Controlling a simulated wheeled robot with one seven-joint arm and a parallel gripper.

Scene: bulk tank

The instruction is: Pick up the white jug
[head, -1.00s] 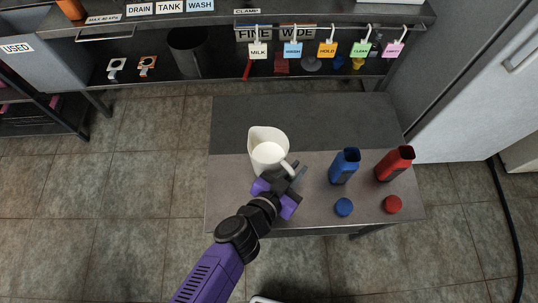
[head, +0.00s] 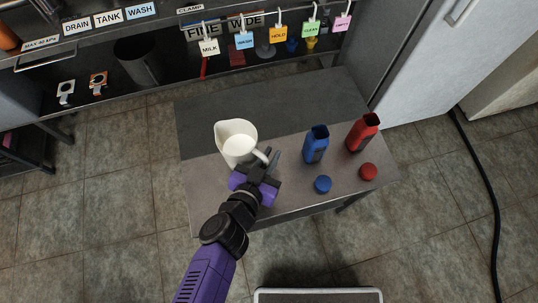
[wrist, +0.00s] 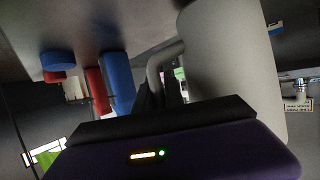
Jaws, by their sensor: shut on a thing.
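The white jug (head: 238,143) is over the left part of the small grey table, upright or nearly so, with its open mouth facing up and its spout at the upper left. Its handle points to the lower right, towards my gripper (head: 262,168). My gripper is shut on the jug's handle. In the wrist view the jug's body (wrist: 232,62) fills the right side, and its handle (wrist: 165,60) runs down between the dark fingers (wrist: 160,92). I cannot tell whether the jug's base touches the table.
On the table (head: 212,205), a blue bottle (head: 315,146) and a red bottle (head: 362,134) stand open to the right of the jug. A blue cap (head: 323,184) and a red cap (head: 368,171) lie before them. Behind is a shelf with hanging tags (head: 244,40). A black hose (head: 485,170) lies at right.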

